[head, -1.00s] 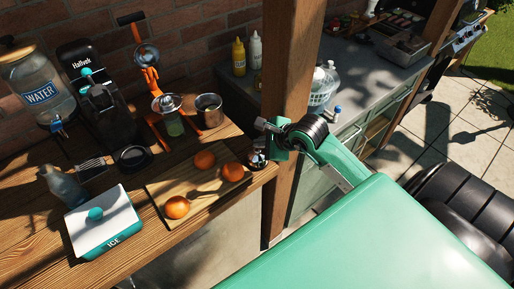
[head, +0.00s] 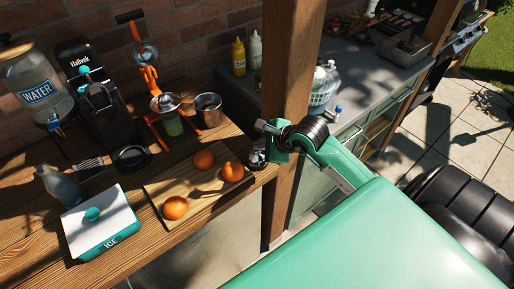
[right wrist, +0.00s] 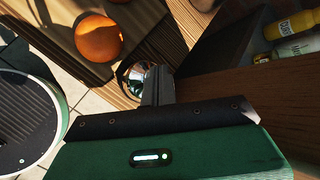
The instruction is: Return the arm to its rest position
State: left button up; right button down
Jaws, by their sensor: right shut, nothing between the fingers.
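My right gripper (head: 261,126) is at the end of my green arm, in front of the wooden post in the head view, near the table's right corner. It is shut and empty. In the right wrist view its fingers (right wrist: 157,84) point away together, with a small shiny metal vessel (right wrist: 137,78) just behind them. That vessel (head: 258,156) stands at the table corner in the head view. My left gripper is not in view.
The wooden post (head: 288,70) rises close by my right gripper. A cutting board (head: 190,203) with oranges (head: 204,160), an ice box (head: 98,222), a juicer (head: 150,75) and a water jar (head: 33,80) stand on the wooden table. Paving lies right.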

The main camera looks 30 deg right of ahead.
jog(key=shift+r, duration=0.1)
jog(key=shift+r, duration=0.55)
notch_tip(320, 180, up, 6)
jog(key=p, duration=0.3)
dwell(0.3)
dwell(0.7)
